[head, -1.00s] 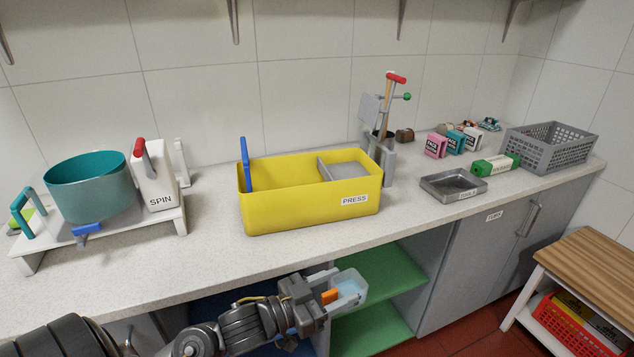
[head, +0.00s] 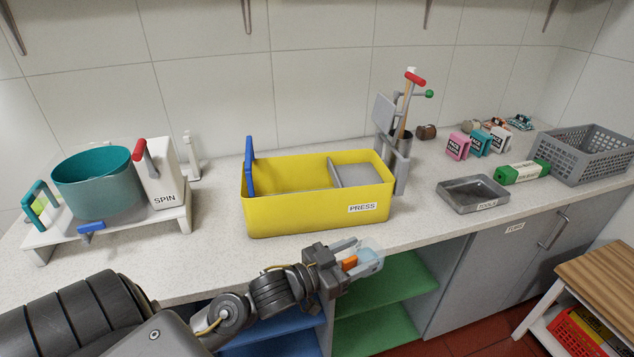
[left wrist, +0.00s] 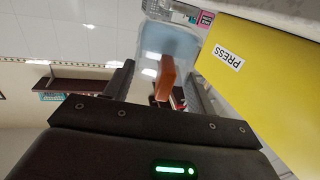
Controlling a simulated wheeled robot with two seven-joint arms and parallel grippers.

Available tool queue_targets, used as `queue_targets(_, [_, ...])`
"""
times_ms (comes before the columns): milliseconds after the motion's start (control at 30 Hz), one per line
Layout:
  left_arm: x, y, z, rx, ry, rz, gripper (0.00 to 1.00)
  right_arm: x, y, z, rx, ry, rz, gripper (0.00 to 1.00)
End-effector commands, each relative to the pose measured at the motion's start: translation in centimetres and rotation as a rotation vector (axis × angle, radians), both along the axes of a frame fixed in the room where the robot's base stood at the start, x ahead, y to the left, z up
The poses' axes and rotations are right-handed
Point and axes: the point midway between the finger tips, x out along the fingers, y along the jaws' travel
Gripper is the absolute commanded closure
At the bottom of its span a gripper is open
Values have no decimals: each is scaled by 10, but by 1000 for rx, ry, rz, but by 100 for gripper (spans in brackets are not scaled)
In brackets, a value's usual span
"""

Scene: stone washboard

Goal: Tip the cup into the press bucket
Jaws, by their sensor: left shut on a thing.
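The yellow press bucket (head: 300,215), labelled PRESS, stands on the counter with a blue lever at its left end and a grey plate inside at its right. My left gripper (head: 350,257) is in front of the bucket at the counter's front edge. It is shut on a clear pale-blue cup (head: 371,261) with an orange part (head: 349,263). In the left wrist view the cup (left wrist: 170,45) lies between the fingers, beside the bucket's yellow wall (left wrist: 260,85). The cup is outside the bucket, and I cannot tell what it holds. My right gripper is not seen.
A teal spin tub (head: 92,185) on a white stand is at the left. A grey tool tray (head: 472,194), a green-and-white box (head: 520,172) and a grey basket (head: 588,153) are at the right. Counter in front of the bucket is clear.

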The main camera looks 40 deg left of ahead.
Motion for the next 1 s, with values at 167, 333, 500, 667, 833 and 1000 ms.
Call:
queue_targets(167, [25, 16, 50, -3, 0, 109, 67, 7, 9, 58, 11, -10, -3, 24])
queue_targets(333, [46, 32, 81, -4, 2, 218, 67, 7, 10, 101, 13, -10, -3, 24])
queue_targets(500, [63, 46, 106, -4, 2, 319, 67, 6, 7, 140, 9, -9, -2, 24])
queue_targets(667, [75, 55, 124, -2, 2, 397, 67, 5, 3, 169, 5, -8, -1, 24])
queue_targets(833, [83, 67, 127, -2, 3, 485, 67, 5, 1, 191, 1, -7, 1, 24])
queue_targets(1000, [86, 74, 127, 0, 2, 541, 67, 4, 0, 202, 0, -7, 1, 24])
